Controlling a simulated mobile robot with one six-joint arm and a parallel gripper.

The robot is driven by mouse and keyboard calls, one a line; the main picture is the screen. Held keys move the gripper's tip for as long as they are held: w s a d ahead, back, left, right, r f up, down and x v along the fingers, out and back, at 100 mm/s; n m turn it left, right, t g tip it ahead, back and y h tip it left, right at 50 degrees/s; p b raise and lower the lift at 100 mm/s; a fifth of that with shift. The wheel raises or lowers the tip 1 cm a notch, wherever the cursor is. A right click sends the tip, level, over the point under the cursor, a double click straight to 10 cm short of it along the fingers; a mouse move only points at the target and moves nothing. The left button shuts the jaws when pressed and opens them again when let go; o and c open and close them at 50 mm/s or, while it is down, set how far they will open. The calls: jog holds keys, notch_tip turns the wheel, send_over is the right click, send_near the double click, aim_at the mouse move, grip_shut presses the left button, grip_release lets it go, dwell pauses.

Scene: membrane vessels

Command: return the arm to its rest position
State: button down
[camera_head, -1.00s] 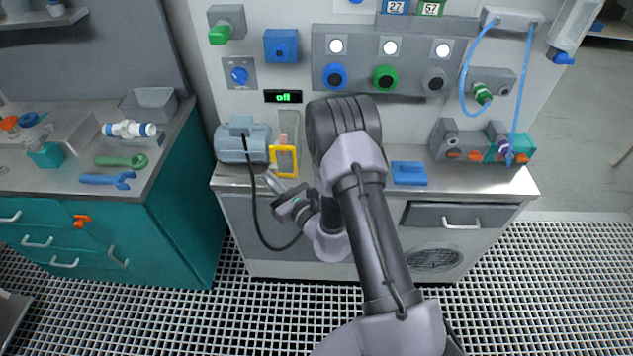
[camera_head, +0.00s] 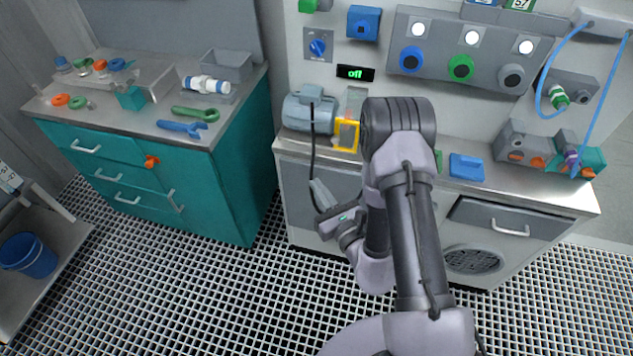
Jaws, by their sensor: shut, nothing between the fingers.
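My arm reaches up the middle of the head view, bends at a dark grey elbow in front of the workbench, and folds back down. My gripper (camera_head: 322,196) is at the left of the forearm, in front of the bench's front panel and pointing up and left. Its fingers look closed with nothing held. A black cable from the motor unit hangs close to the fingertips; I cannot tell whether they touch. My upper arm hides part of the bench front.
The grey bench (camera_head: 510,187) carries a motor unit (camera_head: 309,110), a yellow frame (camera_head: 346,134) and a blue block (camera_head: 466,167). A teal cabinet (camera_head: 235,190) with tools stands left. A blue bucket (camera_head: 30,254) sits far left. The grated floor between is clear.

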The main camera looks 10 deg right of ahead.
jog(key=s+a+r+n+g+y, duration=0.2)
jog(key=a+r+n+g+y, duration=0.1)
jog(key=a+r+n+y, duration=0.4)
jog(key=s+a+r+n+g+y, duration=0.25)
jog(key=a+r+y, duration=0.2)
jog(key=r, duration=0.45)
jog(key=s+a+r+n+g, duration=0.3)
jog(key=s+n+g, duration=0.3)
jog(key=s, duration=0.1)
jog(key=s+a+r+n+g, duration=0.3)
jog(key=s+r+n+g, duration=0.15)
jog(key=s+g, duration=0.2)
jog(key=s+d+f+n+h, duration=0.4)
jog(key=s+d+n+h, duration=0.25)
jog(key=s+h, duration=0.25)
jog(key=w+d+r+t+h, duration=0.1)
jog(key=d+r+t+h, duration=0.1)
jog(key=d, duration=0.4)
jog(key=w+d+r+n+t+h, duration=0.1)
jog(key=w+d+r+t+h, duration=0.1)
jog(key=d+t+h, duration=0.2)
jog(key=shift+w+d+t, duration=0.25)
jog(key=shift+d+t, duration=0.05)
jog(key=shift+d, duration=0.65)
